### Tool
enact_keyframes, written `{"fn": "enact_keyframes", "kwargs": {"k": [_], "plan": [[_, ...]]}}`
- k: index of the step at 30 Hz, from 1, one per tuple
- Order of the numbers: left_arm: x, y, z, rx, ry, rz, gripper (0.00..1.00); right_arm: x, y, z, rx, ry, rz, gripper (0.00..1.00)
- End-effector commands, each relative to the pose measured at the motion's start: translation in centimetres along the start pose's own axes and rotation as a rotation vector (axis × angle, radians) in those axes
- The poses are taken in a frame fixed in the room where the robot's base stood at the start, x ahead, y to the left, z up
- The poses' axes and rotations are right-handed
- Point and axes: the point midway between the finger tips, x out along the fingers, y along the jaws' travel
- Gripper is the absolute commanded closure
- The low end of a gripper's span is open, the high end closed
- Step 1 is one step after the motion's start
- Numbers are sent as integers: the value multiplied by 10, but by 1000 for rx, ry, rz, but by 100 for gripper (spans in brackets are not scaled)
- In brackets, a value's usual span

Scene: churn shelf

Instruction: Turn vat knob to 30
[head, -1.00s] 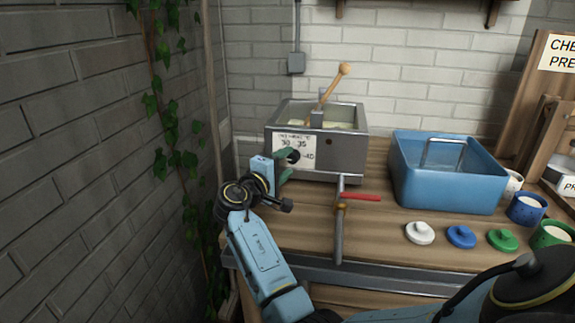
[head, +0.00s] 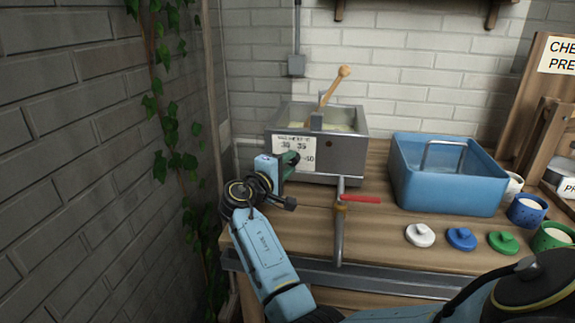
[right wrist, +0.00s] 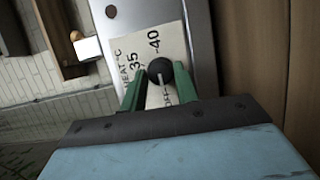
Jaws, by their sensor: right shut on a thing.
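The grey metal vat (head: 343,158) stands at the back left of the wooden bench, with a wooden-handled tool in it. A white dial plate on its front (head: 294,147) shows 30, 35 and 40 under a heading; it also shows in the right wrist view (right wrist: 143,42). The black round knob (right wrist: 160,71) with a pale pointer line sits on this plate. My right gripper (head: 291,164) is at the vat's front, its green fingers on either side of the knob and shut on it. My left gripper is not in view.
A blue basin (head: 447,190) stands right of the vat. White, blue and green lids (head: 461,237) and several cups lie at the right. A red-handled tap (head: 358,198) juts out below the vat, close to my right arm. A brick wall is at left.

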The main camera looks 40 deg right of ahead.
Motion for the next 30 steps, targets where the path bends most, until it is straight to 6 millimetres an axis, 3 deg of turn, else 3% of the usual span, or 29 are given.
{"fn": "enact_keyframes", "kwargs": {"k": [8, 16, 30], "plan": [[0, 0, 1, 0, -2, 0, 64, -1, 2, 0, 103, 0, -43, 92], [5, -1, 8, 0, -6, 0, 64, 0, 5, 0, 314, 0, -130, 92], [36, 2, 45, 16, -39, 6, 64, 0, 8, 2, 709, 0, -295, 92]]}}
